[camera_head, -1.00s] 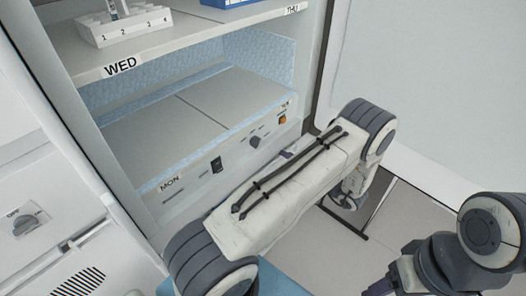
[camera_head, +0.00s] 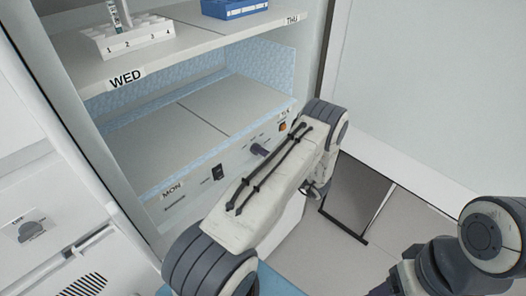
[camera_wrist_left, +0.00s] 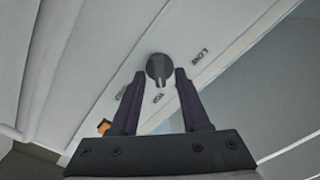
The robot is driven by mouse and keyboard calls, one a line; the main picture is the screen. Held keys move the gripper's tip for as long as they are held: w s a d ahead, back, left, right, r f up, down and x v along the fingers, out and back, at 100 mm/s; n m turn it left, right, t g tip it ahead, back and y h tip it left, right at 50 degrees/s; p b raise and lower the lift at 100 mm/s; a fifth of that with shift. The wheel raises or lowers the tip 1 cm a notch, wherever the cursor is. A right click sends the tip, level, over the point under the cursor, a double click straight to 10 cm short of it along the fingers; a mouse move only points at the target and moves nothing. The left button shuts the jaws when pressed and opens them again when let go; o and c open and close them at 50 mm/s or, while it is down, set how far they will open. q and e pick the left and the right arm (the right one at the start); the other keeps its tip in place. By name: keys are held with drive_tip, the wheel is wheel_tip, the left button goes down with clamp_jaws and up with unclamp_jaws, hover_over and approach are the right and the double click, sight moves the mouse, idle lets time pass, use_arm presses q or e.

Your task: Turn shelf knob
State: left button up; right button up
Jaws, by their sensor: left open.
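The dark shelf knob (camera_head: 260,150) sits on the front panel of the lower shelf, between a black switch and an orange button. In the left wrist view, the round knob (camera_wrist_left: 158,68) has a pointer and printed labels around it. My left gripper (camera_wrist_left: 159,75) is open, with one dark finger on each side of the line to the knob. The knob shows between or just beyond the fingertips; I cannot tell whether they touch it. In the head view my left forearm hides most of the left gripper. My right gripper is out of view.
The black switch (camera_head: 217,172) and orange button (camera_head: 283,127) are on the same panel. Above is the WED/THU shelf (camera_head: 190,52) with a white numbered rack (camera_head: 128,40) and a blue box (camera_head: 235,8). Another knob (camera_head: 30,230) is on the machine at left.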

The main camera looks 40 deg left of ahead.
use_arm(q)
clamp_jaws()
drive_tip(key=shift+n, duration=0.3)
drive_tip(key=shift+s+f+n+b, duration=0.1)
drive_tip(key=shift+s+n+b, duration=0.1)
drive_tip(key=shift+n+b, duration=3.35)
drive_tip(key=shift+s+n+b, duration=0.2)
drive_tip(key=shift+n+b, duration=1.65)
drive_tip(key=shift+n, duration=3.3)
